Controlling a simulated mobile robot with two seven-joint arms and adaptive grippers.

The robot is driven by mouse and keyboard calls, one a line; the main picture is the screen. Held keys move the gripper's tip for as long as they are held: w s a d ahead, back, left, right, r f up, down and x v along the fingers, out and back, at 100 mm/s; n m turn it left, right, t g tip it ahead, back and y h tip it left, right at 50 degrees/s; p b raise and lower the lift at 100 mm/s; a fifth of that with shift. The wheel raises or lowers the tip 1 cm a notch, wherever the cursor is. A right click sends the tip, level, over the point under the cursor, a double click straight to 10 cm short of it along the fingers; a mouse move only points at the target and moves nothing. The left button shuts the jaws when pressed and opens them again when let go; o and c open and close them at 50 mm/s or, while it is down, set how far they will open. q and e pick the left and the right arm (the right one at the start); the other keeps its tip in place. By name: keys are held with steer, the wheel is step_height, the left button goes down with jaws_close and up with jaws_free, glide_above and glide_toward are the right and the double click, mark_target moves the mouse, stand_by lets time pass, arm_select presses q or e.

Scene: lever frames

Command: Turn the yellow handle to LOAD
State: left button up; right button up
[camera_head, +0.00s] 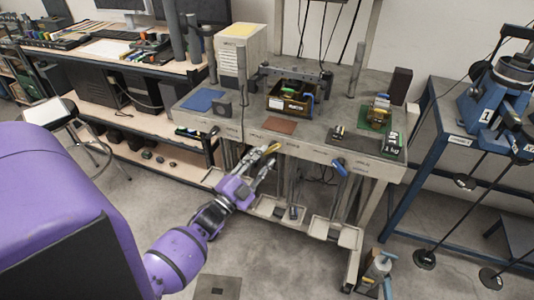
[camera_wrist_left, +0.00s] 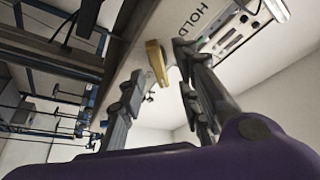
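The yellow handle (camera_head: 270,149) is a short lever at the front edge of the grey workbench (camera_head: 225,127). My left gripper (camera_head: 264,158) reaches up to it from the lower left with its fingers apart. In the left wrist view the yellow handle (camera_wrist_left: 155,62) stands between the two open fingers of my left gripper (camera_wrist_left: 160,66), with a gap visible on each side; I cannot tell whether either finger touches it. The word HOLD (camera_wrist_left: 190,20) is printed on the pale panel beside it. No LOAD marking is readable. My right gripper is not in view.
A blue handle (camera_head: 340,168) hangs at the bench front further right. Small trays (camera_head: 320,228) sit under the bench. A blue stand (camera_head: 440,145) is at the right and a wooden shelf (camera_head: 110,55) at the left. The floor in front is mostly clear.

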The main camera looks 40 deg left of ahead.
arm_select(q)
steer(key=v, duration=0.9)
steer(key=shift+a, duration=0.1)
steer(key=s+d+f+n+g+y+p, duration=0.1)
steer(key=s+d+f+n+g, duration=0.25)
steer(key=f, duration=0.25)
steer(key=s+d+f+n+g+y+p, duration=0.1)
steer(key=s+d+f+n+g, duration=0.15)
steer(key=f+g, duration=0.2)
steer(key=s+d+f+n+g+p, duration=0.1)
steer(key=s+d+f+n+g, duration=0.1)
steer(key=s+d, duration=0.4)
steer(key=s+d+f+n+g+h+p, duration=0.1)
steer(key=s+d, duration=0.5)
steer(key=s, duration=0.8)
step_height(320, 180, down, 2)
steer(key=shift+s+d+f+n+g+p, duration=0.15)
steer(key=shift+s+d+n+g+p, duration=0.25)
steer(key=shift+g, duration=0.4)
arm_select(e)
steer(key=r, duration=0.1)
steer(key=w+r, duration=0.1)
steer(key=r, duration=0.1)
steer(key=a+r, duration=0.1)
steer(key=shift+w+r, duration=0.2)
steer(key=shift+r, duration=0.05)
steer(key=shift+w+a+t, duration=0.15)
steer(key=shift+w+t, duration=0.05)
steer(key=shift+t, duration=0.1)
